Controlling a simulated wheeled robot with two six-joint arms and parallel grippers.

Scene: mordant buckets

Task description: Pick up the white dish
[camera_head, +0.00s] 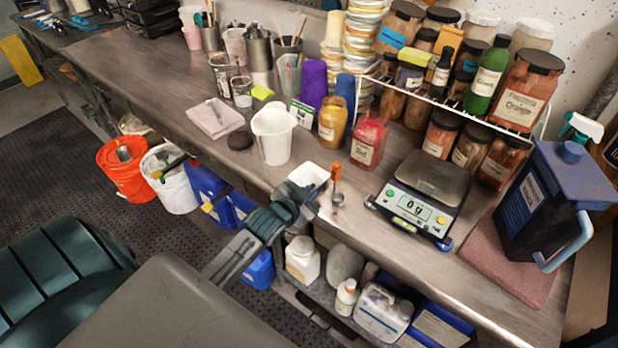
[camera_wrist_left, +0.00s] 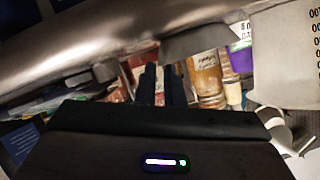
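The white dish (camera_head: 308,174) is a small, shallow square dish near the front edge of the bench in the head view. My left gripper (camera_head: 314,190) is at the bench edge, just in front of the dish and overlapping its near side in the picture. I cannot tell whether they touch. In the left wrist view, two dark fingers (camera_wrist_left: 162,70) stand a little apart, with nothing seen held between them. A grey shape (camera_wrist_left: 205,42) beside them may be the dish in shadow. My right gripper is not in view.
A white pitcher (camera_head: 273,134) stands left of the dish. An orange-handled spoon (camera_head: 336,180) is close on the right. Behind are a yellow jar (camera_head: 332,121) and a red jar (camera_head: 368,139). A scale (camera_head: 430,178) stands further right. Bottles fill the shelf below.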

